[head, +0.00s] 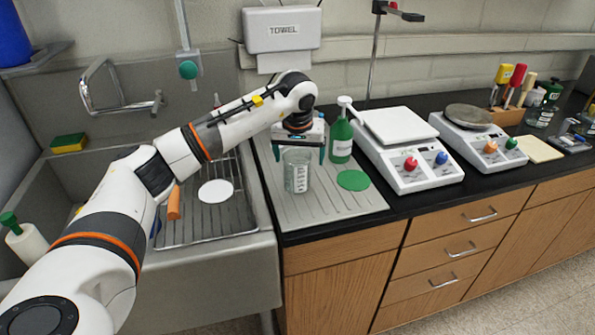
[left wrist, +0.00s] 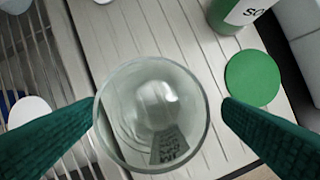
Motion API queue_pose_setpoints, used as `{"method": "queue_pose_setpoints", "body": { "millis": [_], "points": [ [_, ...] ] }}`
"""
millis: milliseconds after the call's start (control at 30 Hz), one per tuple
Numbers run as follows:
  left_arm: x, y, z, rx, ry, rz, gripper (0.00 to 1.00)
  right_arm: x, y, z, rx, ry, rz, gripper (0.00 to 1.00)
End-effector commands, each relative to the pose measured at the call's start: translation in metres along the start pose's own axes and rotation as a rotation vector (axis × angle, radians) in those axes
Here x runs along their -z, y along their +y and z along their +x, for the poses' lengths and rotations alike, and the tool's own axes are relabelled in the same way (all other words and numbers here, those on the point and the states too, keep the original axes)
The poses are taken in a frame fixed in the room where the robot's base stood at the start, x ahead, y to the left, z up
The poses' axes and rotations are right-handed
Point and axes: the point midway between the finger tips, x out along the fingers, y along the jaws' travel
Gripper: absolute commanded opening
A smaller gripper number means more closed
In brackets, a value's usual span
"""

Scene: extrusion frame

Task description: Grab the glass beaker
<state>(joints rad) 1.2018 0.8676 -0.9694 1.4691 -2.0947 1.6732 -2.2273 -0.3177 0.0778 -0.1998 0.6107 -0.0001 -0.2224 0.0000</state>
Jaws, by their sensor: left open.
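The glass beaker (head: 297,172) stands upright on the grey ridged drainboard (head: 290,212) beside the sink. It also shows in the left wrist view (left wrist: 152,120), seen from above, with its round rim and a printed label. My left gripper (head: 301,152) is open at the beaker, pointing down. In the left wrist view its two green fingers (left wrist: 160,112) are on either side of the beaker's rim, with a small gap at the right. The left finger's tip is very near or touching the rim in the picture; I cannot tell which. My right gripper does not show.
A green soap bottle (head: 341,137) stands just behind and right of the beaker. A green disc (head: 353,180) lies to its right. White scales (head: 405,150) stand further right. The sink with a rack and white disc (head: 216,190) is at the left.

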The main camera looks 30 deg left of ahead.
Motion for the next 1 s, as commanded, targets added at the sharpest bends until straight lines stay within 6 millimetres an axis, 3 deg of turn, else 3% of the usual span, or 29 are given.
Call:
{"method": "queue_pose_setpoints", "body": {
  "millis": [267,433,667,1000],
  "points": [
    [0.004,0.007,0.032,-0.001,0.005,-0.001,0.89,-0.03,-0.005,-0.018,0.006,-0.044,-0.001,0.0],
    [0.004,0.006,0.051,0.001,0.001,-0.001,0.89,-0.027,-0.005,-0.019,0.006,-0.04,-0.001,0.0],
    [0.004,0.006,0.053,0.002,0.0,-0.001,0.89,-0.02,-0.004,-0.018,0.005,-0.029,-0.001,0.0],
    [0.004,0.006,0.053,0.002,-0.001,-0.001,0.39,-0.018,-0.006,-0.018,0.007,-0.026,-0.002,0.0]
  ]
}}
